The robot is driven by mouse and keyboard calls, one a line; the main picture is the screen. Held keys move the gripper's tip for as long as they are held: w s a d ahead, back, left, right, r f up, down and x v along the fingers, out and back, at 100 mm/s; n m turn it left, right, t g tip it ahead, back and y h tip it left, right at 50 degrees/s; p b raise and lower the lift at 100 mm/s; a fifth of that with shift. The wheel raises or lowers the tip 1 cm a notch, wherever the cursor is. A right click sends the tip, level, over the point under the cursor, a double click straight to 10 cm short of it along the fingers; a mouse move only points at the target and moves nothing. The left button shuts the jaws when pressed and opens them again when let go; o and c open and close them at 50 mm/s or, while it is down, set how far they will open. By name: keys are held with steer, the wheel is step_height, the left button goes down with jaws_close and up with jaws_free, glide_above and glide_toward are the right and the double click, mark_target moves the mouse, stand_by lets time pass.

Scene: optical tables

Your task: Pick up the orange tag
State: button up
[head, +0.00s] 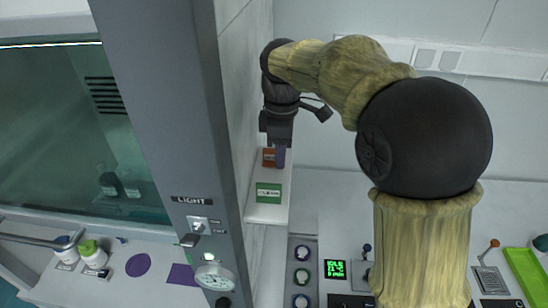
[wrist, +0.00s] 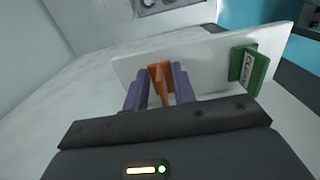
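The orange tag (head: 268,158) stands on a narrow white shelf, behind the green tag in the head view. In the wrist view the orange tag (wrist: 160,76) shows between the two purple fingertips. My gripper (head: 280,156) points down at the shelf, one purple finger right beside the tag. In the wrist view my gripper (wrist: 160,85) has its fingers apart, one on each side of the tag; whether they touch it is not clear. The tag's lower part is partly hidden by the fingers.
A green labelled tag (head: 269,193) stands nearby on the same white shelf (head: 266,214); it shows at right in the wrist view (wrist: 244,70). A grey cabinet post (head: 165,120) rises close to the left. A panel with knobs and a green display (head: 335,269) lies below right.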

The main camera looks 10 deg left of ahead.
stand_by(0.3)
steer(key=shift+w+d+r+b, duration=0.1)
steer(key=shift+d+r+b, duration=0.1)
steer(key=shift+b, duration=0.2)
step_height(320, 180, up, 6)
steer(key=r+b, duration=0.1)
steer(key=d+b, duration=0.5)
steer(key=d, duration=1.4)
steer(key=shift+w+d+f, duration=0.2)
steer(key=shift+w+d, duration=0.1)
steer(key=shift+w, duration=0.15)
